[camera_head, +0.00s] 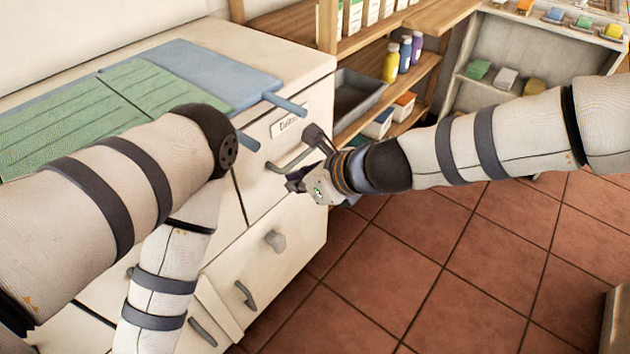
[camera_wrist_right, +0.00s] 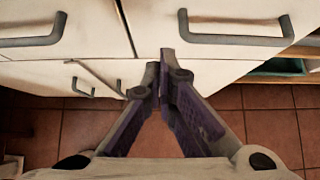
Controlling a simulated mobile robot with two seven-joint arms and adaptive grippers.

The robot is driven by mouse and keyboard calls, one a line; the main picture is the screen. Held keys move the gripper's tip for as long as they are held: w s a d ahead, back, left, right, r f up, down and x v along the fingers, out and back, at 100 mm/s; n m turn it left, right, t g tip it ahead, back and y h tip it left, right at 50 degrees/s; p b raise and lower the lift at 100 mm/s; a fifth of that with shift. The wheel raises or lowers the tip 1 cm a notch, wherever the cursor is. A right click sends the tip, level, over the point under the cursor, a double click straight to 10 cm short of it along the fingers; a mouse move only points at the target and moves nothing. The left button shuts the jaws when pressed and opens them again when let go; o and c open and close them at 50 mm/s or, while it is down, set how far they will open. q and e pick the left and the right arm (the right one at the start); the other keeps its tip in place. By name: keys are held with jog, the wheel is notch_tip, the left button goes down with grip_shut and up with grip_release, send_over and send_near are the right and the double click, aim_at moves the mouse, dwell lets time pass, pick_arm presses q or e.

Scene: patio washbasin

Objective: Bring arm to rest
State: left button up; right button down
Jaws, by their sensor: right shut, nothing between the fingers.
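My right arm (camera_head: 470,142) comes in from the right and reaches across to the cabinet front. My right gripper (camera_head: 293,184) is just in front of the upper drawer, near its dark bar handle (camera_head: 290,163). In the right wrist view, my right gripper (camera_wrist_right: 161,62) has its fingertips together with nothing between them, below and apart from the drawer handle (camera_wrist_right: 235,38). My left arm (camera_head: 165,243) bends down in front of the cabinet at the left; its gripper is out of the picture.
The white cabinet (camera_head: 300,228) has several drawers and handles. Blue and green mats (camera_head: 190,75) lie on its top. Shelves (camera_head: 400,97) with bottles and boxes stand behind my right arm. The tiled floor (camera_head: 430,255) at the lower right is open.

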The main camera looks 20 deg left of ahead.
jog(key=v, duration=0.4)
jog(key=s+d+f+n+g+h+p, duration=0.2)
jog(key=s+d+f+n+h, duration=0.3)
jog(key=s+d+f+n, duration=0.7)
pick_arm(q)
jog(key=shift+t, duration=0.8)
jog(key=w+r+p, duration=0.1)
jog(key=w+r, duration=0.3)
jog(key=shift+w+r, duration=0.1)
pick_arm(e)
jog(key=s+d+f+n+g+h, duration=0.1)
jog(key=s+d+n, duration=0.3)
jog(key=s+d, duration=0.8)
jog(key=s+d+f+n+g+h, duration=0.2)
jog(key=s+d+n, duration=0.3)
jog(key=s+d, duration=0.8)
jog(key=shift+s+f+n+g+h, duration=0.3)
jog(key=shift+s+f+h, duration=0.1)
jog(key=shift+s+f, duration=0.15)
